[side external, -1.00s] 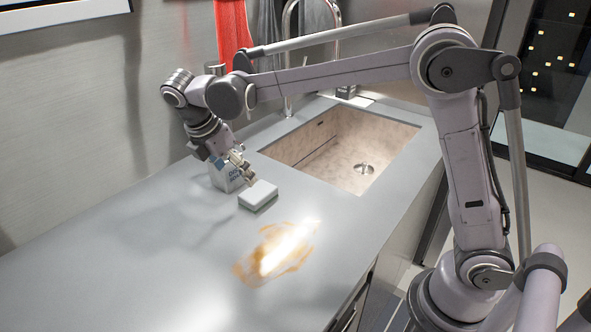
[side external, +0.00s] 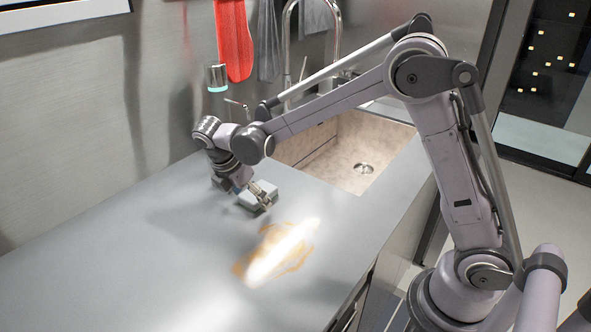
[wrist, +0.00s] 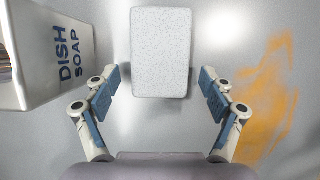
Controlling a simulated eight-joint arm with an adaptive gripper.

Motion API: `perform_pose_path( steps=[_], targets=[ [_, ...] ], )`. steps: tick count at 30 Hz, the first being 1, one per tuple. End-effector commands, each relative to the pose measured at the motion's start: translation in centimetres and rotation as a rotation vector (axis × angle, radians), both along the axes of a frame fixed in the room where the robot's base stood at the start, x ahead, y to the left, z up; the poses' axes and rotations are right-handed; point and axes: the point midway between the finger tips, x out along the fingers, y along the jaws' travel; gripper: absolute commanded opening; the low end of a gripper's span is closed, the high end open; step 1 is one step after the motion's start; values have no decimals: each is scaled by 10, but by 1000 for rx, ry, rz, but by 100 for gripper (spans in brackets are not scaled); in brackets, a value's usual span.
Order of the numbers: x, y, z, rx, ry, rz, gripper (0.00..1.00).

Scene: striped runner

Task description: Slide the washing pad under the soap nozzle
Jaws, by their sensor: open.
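The washing pad (side external: 268,187), a pale rectangular block, lies on the grey counter left of the sink. My gripper (side external: 261,197) is low over it and partly covers it in the side view. In the wrist view the pad (wrist: 161,50) is upper centre, its near end between the fingers of my open gripper (wrist: 161,85), with a gap on each side. The nozzle (side external: 217,78), a grey cylinder with a teal ring at its lower end, is on the back wall, above and behind the gripper.
A white dish soap box (wrist: 35,55) stands close left of the pad in the wrist view; the arm mostly hides it in the side view. An orange-brown stain (side external: 275,250) lies right of the pad. The sink (side external: 345,150) is behind right. The left counter is clear.

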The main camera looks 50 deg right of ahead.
Motion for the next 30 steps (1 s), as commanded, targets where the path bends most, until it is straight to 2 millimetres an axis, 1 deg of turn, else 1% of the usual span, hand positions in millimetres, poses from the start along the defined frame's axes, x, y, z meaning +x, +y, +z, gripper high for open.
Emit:
perform_pose_path(
  steps=[5, 8, 9, 11, 12, 20, 30],
  targets=[
    [0, 0, 0, 0, 0, 0, 83],
    [0, 0, 0, 0, 0, 0, 57],
    [0, 0, 0, 0, 0, 0, 46],
    [0, 0, 0, 0, 0, 0, 28],
    [0, 0, 0, 0, 0, -1, 26],
    [3, 0, 0, 1, 0, -1, 26],
    [23, 0, -1, 1, -2, -1, 26]
  ],
)
